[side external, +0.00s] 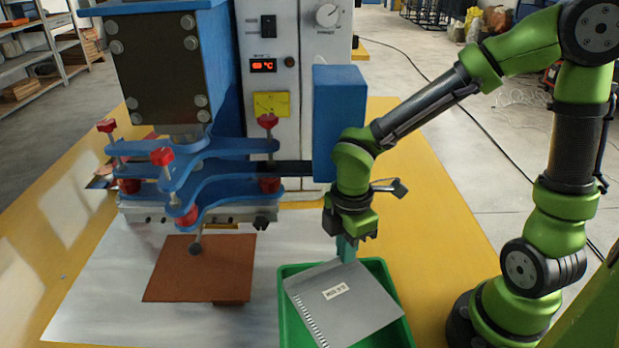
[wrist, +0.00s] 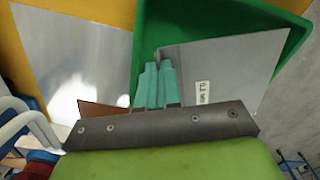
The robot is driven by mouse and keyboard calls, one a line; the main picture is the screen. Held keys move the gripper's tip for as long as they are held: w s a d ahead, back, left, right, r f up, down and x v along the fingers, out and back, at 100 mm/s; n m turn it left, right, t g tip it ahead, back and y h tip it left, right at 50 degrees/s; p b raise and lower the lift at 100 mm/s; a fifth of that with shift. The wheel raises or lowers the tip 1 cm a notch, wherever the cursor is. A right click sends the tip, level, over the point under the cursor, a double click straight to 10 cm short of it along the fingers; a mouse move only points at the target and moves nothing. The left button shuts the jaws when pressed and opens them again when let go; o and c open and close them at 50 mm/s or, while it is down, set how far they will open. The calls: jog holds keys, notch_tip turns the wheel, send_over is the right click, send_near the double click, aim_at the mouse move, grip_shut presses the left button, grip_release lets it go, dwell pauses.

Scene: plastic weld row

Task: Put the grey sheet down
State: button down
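The grey sheet (side external: 362,305) has a small white label and a striped edge. In the side view it lies across the opening of the green tray (side external: 405,328), tilted; I cannot tell if it rests on the tray. My gripper (side external: 347,250) points down at the sheet's far edge, with its teal fingers closed together on that edge. In the wrist view the fingers (wrist: 153,85) stand close together at the edge of the grey sheet (wrist: 232,65), and the green tray (wrist: 285,30) shows behind it.
A brown sheet (side external: 205,265) lies on the pale table plate (side external: 95,300), left of the tray. A blue press with red knobs (side external: 185,175) stands over it. A blue box (side external: 339,120) on the white control cabinet (side external: 265,100) is close beside my gripper's left.

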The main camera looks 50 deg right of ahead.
notch_tip(320, 180, down, 8)
jog(key=shift+r, duration=0.15)
dwell(0.4)
jog(key=c, duration=1.3)
grip_release()
jog(key=shift+c, duration=0.2)
notch_tip(320, 180, up, 12)
jog(key=shift+r, duration=0.1)
